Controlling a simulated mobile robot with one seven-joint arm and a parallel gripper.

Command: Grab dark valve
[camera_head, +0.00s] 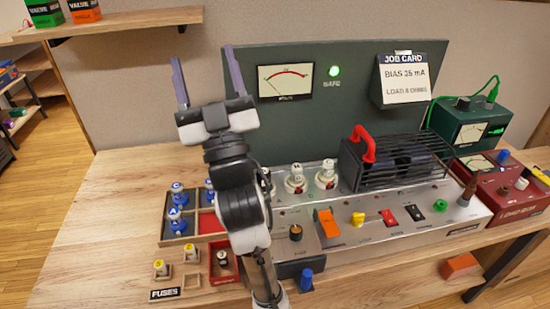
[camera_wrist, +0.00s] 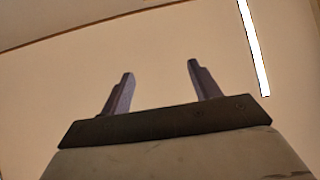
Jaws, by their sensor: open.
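My gripper (camera_head: 203,57) is raised in front of the wall, left of the meter panel, its two purple fingers spread and pointing up with nothing between them. The wrist view shows the same open, empty fingers (camera_wrist: 160,70) against plain wall. Two white-topped valves (camera_head: 297,179) (camera_head: 326,175) stand upright on the amp chassis, well below and right of my gripper. A third valve top (camera_head: 267,178) shows partly behind my arm. I cannot tell which valve is dark. Blue-marked valves (camera_head: 178,221) stand in a wooden tray left of my arm.
The black grille with a red handle (camera_head: 363,143) is right of the valves. The meter panel (camera_head: 240,60) rises behind the chassis. A shelf (camera_head: 130,20) with valve boxes hangs upper left. A fuse tray (camera_head: 165,295) is at front left. The left bench top (camera_head: 120,195) is clear.

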